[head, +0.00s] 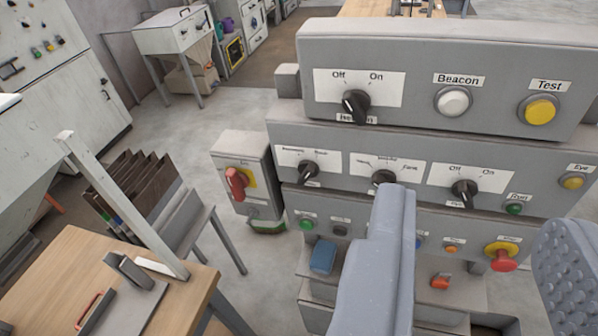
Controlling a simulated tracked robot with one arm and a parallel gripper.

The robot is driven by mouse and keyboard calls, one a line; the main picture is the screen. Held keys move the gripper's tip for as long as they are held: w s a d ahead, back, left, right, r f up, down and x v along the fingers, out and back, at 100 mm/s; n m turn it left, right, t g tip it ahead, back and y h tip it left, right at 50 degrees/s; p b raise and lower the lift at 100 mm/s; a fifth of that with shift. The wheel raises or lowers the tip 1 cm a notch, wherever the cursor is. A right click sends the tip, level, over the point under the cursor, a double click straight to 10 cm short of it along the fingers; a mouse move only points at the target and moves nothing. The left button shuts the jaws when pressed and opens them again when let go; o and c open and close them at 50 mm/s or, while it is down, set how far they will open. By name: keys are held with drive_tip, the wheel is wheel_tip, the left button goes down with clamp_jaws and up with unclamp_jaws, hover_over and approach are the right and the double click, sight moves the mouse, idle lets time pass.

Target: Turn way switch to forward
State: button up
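A panel of grey control boxes faces me. In its middle row, a black rotary knob (383,177) sits on a white plate with three position labels, the right one seeming to read "Forw". The label under this knob is too small or covered to read, and its exact pointing direction is unclear. My gripper (478,210) is open, with its two grey fingers wide apart and nothing between them. The left finger's tip shows just below the three-position knob and partly overlaps its surroundings. I cannot tell whether they touch.
Other black knobs stand on the left (309,170) and right (464,191) of the row, with another above (355,104). A red mushroom button (503,257) is between the fingers in the picture. A red-handled switch box (243,175) and wooden table (95,270) are left.

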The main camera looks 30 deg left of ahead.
drive_tip(key=w+a+f+m+g+y+p, duration=0.1)
drive_tip(key=w+a+f, duration=0.2)
drive_tip(key=w+f, duration=0.25)
drive_tip(key=w+a+f+m+y+p, duration=0.1)
drive_tip(key=w+a+f+p, duration=0.1)
drive_tip(key=w+a+f, duration=0.3)
drive_tip(key=m+y+p, duration=0.1)
drive_tip(key=p, duration=0.1)
approach(307, 178)
drive_tip(key=shift+g, duration=0.3)
drive_tip(key=shift+r+x, duration=0.15)
drive_tip(key=shift+x, duration=2)
drive_tip(key=shift+r+x, duration=0.15)
drive_tip(key=shift+x, duration=1.95)
drive_tip(key=shift+w, duration=0.15)
clamp_jaws()
